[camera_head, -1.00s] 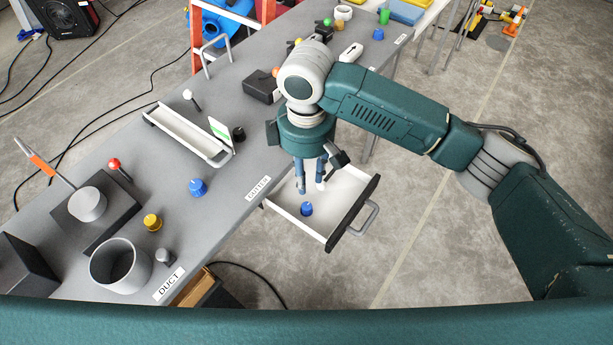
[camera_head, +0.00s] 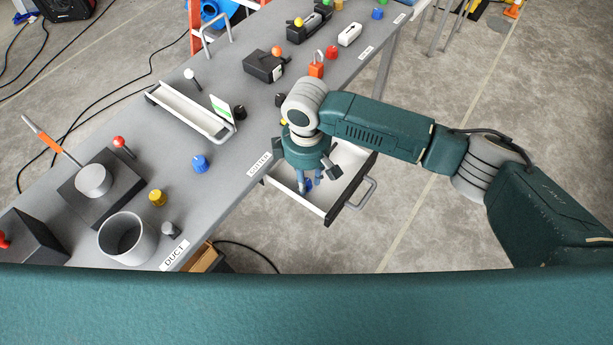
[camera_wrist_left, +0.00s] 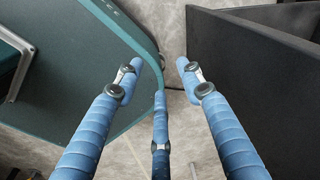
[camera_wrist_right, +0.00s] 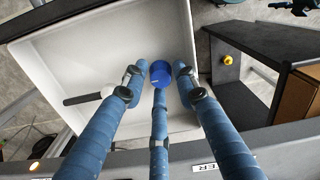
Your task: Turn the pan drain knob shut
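A white open drawer-like pan (camera_head: 325,208) with a dark front and grey handle sticks out of the workbench. A blue knob (camera_wrist_right: 161,73) with a pale mark stands on its floor; in the head view it is mostly hidden behind my right fingers. My right gripper (camera_head: 308,179) points down into the pan. In the right wrist view its fingertips (camera_wrist_right: 161,68) are on either side of the knob, apart, with small gaps visible; contact is not clear. My left gripper (camera_wrist_left: 159,65) is open and empty, away from the pan.
The grey bench (camera_head: 205,130) holds another blue knob (camera_head: 200,164), a yellow knob (camera_head: 158,197), a grey cup (camera_head: 128,240) and a white trough (camera_head: 195,118). Dark panels (camera_wrist_left: 260,80) stand near my left gripper.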

